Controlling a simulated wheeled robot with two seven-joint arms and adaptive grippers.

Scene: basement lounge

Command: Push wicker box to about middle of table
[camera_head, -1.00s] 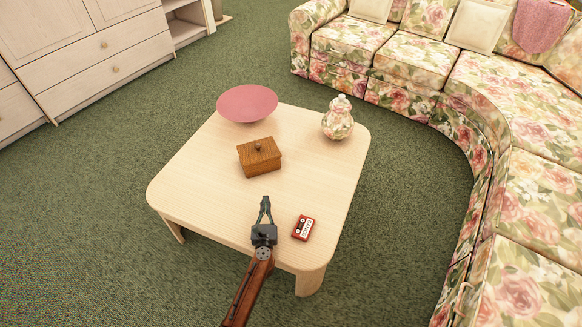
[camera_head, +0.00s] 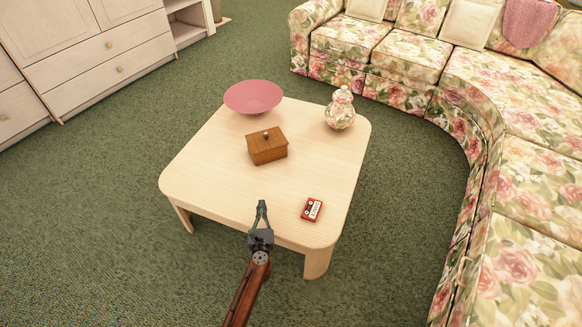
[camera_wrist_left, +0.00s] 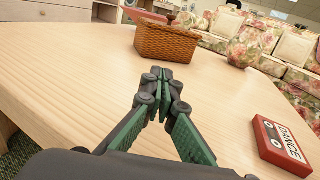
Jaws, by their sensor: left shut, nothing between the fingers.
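The brown wicker box (camera_head: 267,148), with a lid and a small knob, stands on the pale wooden table (camera_head: 205,165), a little behind its middle. It also shows in the left wrist view (camera_wrist_left: 167,43), ahead of the fingers. My left gripper (camera_head: 261,204) is shut and empty over the near part of the table, pointing toward the box with a clear gap between them. In the left wrist view its fingertips (camera_wrist_left: 163,74) meet. My right gripper is in neither view.
A pink bowl (camera_head: 253,96) stands at the table's back left, a floral jar (camera_head: 340,110) at its back right. A red cassette (camera_head: 312,209) lies right of my gripper. A floral sofa (camera_head: 480,110) curves around the right side. The table's left part is clear.

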